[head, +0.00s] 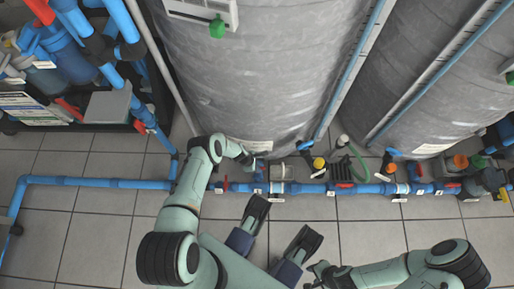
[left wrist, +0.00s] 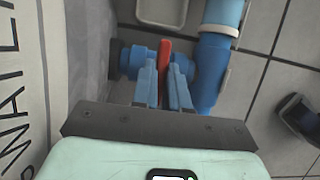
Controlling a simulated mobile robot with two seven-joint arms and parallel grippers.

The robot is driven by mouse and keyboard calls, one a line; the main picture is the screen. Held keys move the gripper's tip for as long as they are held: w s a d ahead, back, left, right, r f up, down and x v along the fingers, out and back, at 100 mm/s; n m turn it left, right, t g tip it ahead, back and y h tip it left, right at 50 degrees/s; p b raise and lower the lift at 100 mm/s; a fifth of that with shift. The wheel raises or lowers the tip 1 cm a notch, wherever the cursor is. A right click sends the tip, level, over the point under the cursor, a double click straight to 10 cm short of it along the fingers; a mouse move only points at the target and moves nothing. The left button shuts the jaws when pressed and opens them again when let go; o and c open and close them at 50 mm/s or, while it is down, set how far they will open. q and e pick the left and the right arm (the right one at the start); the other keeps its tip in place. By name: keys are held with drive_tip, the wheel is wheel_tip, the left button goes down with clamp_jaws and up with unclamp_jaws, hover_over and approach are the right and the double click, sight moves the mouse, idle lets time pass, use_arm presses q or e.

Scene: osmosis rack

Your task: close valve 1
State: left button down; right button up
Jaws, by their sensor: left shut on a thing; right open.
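In the left wrist view, a blue valve (left wrist: 133,60) joins a blue pipe (left wrist: 212,65) near the grey tank wall. Its red handle (left wrist: 165,58) points across the valve body. My left gripper (left wrist: 165,70) is shut on the red handle, with a blue finger on each side. In the head view, my left gripper (head: 256,164) is low beside the foot of the left tank; the handle there is mostly hidden. I cannot read a number on this valve. My right gripper (head: 318,272) is open and empty above the floor tiles, clear of the pipes.
Two large grey tanks (head: 265,75) stand behind the floor pipe. The blue pipe (head: 95,183) runs along the floor, with several red-handled valves and labels to the right. A pipe rack (head: 105,125) stands at the upper left. Tiled floor (head: 90,235) in front is clear.

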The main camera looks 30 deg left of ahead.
use_arm(q)
drive_tip(key=shift+s+a+f, duration=0.1)
drive_tip(key=shift+s+f, duration=0.1)
idle(0.3)
drive_tip(key=c, duration=1.1)
unclamp_jaws()
drive_tip(key=shift+c, duration=0.2)
drive_tip(key=shift+w, duration=0.1)
drive_tip(key=shift+r, duration=0.1)
use_arm(e)
drive_tip(key=shift+w, duration=0.1)
use_arm(q)
drive_tip(key=shift+a+r, duration=0.1)
drive_tip(key=shift+r, duration=0.2)
drive_tip(key=p+v, duration=0.5)
drive_tip(key=v, duration=0.7)
drive_tip(key=shift+r+p, duration=0.35)
use_arm(e)
drive_tip(key=w+a+r+t, duration=0.1)
drive_tip(key=w+r+t, duration=0.3)
drive_tip(key=w+r, duration=0.3)
drive_tip(key=w, duration=0.4)
drive_tip(key=shift+a+r+n, duration=0.25)
drive_tip(key=shift+r+n, duration=0.05)
drive_tip(key=shift+n, duration=0.1)
